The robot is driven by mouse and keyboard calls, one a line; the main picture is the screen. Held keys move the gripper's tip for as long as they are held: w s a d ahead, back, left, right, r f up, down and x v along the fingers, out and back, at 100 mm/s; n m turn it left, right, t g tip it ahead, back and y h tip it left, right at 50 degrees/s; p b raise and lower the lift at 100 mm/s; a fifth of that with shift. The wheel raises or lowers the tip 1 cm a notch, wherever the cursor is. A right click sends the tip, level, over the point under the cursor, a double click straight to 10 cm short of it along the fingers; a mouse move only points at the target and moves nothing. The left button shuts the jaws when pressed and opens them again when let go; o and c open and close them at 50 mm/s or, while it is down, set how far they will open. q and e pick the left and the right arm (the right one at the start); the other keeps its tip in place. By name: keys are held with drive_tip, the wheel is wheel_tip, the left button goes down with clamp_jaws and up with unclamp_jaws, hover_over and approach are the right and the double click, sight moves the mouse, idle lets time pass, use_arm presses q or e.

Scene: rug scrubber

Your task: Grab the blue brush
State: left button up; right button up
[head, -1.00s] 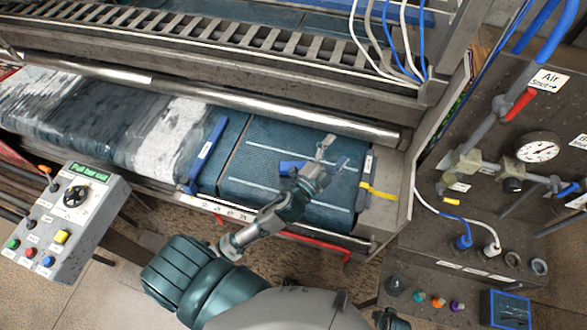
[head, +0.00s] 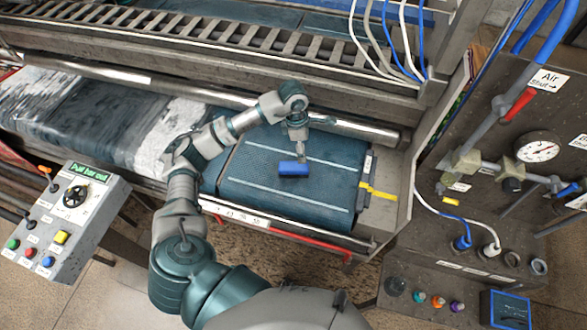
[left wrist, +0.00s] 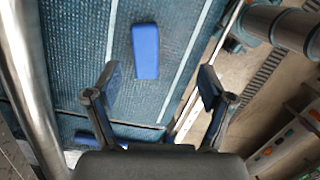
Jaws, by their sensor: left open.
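The blue brush (head: 293,170) is a small blue block lying on the dark teal belt, between two pale lines. In the left wrist view the brush (left wrist: 146,52) lies ahead of the fingertips, nearer the left finger. My left gripper (head: 301,156) points down just behind the brush in the head view. In the left wrist view the left gripper (left wrist: 160,82) has its fingers wide apart with nothing between them. Whether the fingers touch the belt cannot be told. My right gripper is not in view.
A metal roller (head: 350,127) runs behind the belt. A control box (head: 68,222) stands at left and an air panel with a gauge (head: 536,147) at right. A yellow strap (head: 378,191) lies at the belt's right edge. The belt around the brush is clear.

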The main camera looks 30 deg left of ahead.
sight(294, 165)
use_arm(q)
drive_tip(key=shift+y, duration=0.9)
drive_tip(key=a+f, duration=0.1)
drive_tip(key=f, duration=0.2)
drive_tip(key=a+f+p, duration=0.1)
drive_tip(key=f, duration=0.3)
drive_tip(key=a+f+p, duration=0.1)
drive_tip(key=a+f, duration=0.1)
drive_tip(key=f, duration=0.1)
drive_tip(key=shift+f, duration=0.15)
drive_tip(key=shift+w+d+f+p, duration=0.15)
drive_tip(key=shift+f+p, duration=0.3)
drive_tip(key=shift+f, duration=1.05)
drive_tip(key=shift+w+d+f+p, duration=0.1)
drive_tip(key=shift+f+p, duration=0.35)
drive_tip(key=shift+f, duration=1)
drive_tip(key=c, duration=1.3)
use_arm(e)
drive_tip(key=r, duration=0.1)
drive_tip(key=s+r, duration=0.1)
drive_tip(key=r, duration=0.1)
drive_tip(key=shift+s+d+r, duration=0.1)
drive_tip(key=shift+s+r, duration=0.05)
